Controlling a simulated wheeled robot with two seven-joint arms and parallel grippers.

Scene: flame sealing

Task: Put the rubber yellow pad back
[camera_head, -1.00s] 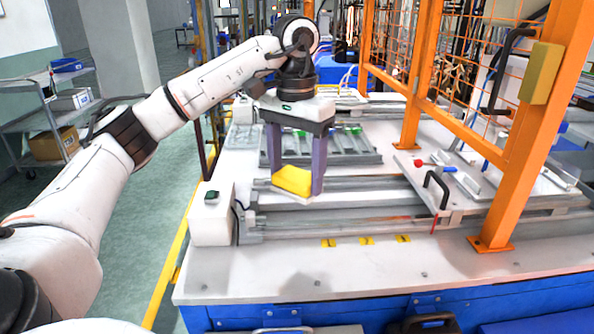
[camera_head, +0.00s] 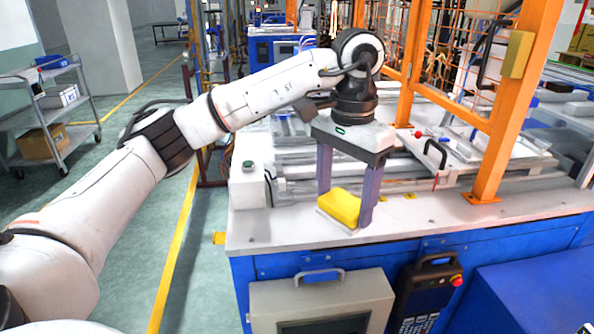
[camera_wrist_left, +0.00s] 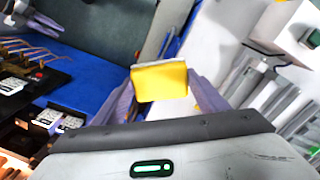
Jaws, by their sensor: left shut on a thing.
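The yellow rubber pad (camera_head: 342,206) is a small yellow block with a pale layer on one face. It is between the two purple fingers of my left gripper (camera_head: 344,211), which is shut on it. In the head view the pad appears over the front part of the white tabletop (camera_head: 275,234); I cannot tell whether it touches the surface. In the left wrist view the pad (camera_wrist_left: 160,82) sits between the fingertips, with the blue front of the bench behind it.
An orange post (camera_head: 509,110) with mesh stands on the bench at the right. A white box with a green button (camera_head: 249,184) is left of the gripper. A control pendant (camera_head: 424,295) and a grey cabinet (camera_head: 318,300) are at the blue front. A trolley (camera_head: 60,115) stands far left.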

